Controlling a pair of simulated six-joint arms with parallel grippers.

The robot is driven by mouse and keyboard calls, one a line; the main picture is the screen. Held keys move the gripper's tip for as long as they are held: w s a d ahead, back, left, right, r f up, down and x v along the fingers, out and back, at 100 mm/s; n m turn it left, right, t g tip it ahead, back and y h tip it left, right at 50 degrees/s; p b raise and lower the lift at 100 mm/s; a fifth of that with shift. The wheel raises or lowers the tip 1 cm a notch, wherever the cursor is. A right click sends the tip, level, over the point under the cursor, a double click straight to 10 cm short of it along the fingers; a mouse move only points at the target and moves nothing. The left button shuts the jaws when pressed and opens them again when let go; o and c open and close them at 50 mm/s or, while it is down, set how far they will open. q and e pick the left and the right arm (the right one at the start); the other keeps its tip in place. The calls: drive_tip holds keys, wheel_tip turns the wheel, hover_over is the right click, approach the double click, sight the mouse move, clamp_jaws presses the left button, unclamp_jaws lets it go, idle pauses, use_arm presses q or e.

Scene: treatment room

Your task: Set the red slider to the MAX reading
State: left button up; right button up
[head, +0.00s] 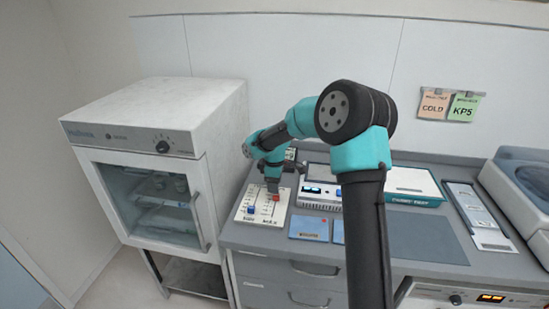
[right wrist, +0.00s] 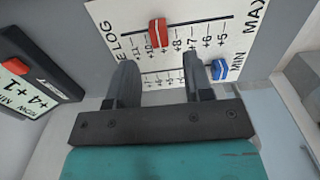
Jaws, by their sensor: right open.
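The white slider panel (head: 262,213) lies on the grey counter beside the cabinet. Its red slider (head: 276,198) also shows in the right wrist view (right wrist: 157,33), on the upper slot near the marks 9 and 10, away from the slot's right end where MAX (right wrist: 256,16) is printed. The blue slider (head: 250,210) is on the other slot, by the word MIN in the right wrist view (right wrist: 220,69). My right gripper (right wrist: 159,60) is open and empty; its fingers point toward the panel, with the red slider beyond the gap. In the head view the gripper (head: 272,185) is close by the red slider. My left gripper is not in view.
A dark device with a red part (right wrist: 16,66) is at the left in the right wrist view. A white cabinet (head: 160,150) stands left of the counter. A blue-lit box (head: 318,194), blue cards (head: 309,228) and a grey mat (head: 432,240) lie to the right.

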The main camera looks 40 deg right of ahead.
sight(274, 195)
wheel_tip(274, 195, up, 12)
idle(0.4)
idle(0.3)
